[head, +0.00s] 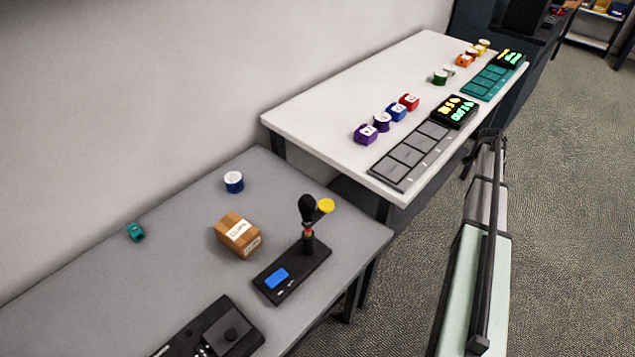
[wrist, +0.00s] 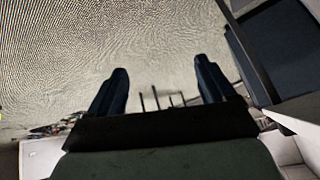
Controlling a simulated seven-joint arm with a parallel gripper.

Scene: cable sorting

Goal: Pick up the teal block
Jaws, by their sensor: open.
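The teal block (head: 136,232) is small and lies on the grey table (head: 190,232) at the left, near the wall side. My gripper shows in the wrist view (wrist: 160,80), with its two dark fingers apart and nothing between them. The wrist view looks over carpet and furniture edges, and the teal block is not in it. In the head view my arm reaches up on the right, over the floor beside the white table, far from the teal block. The fingertips cannot be made out there.
On the grey table are a blue-and-white spool (head: 233,182), a cardboard box (head: 237,234), a black stand with a blue screen (head: 292,272) and a black device (head: 215,330). The white table (head: 330,100) holds several coloured blocks, spools and trays. Table surface around the teal block is clear.

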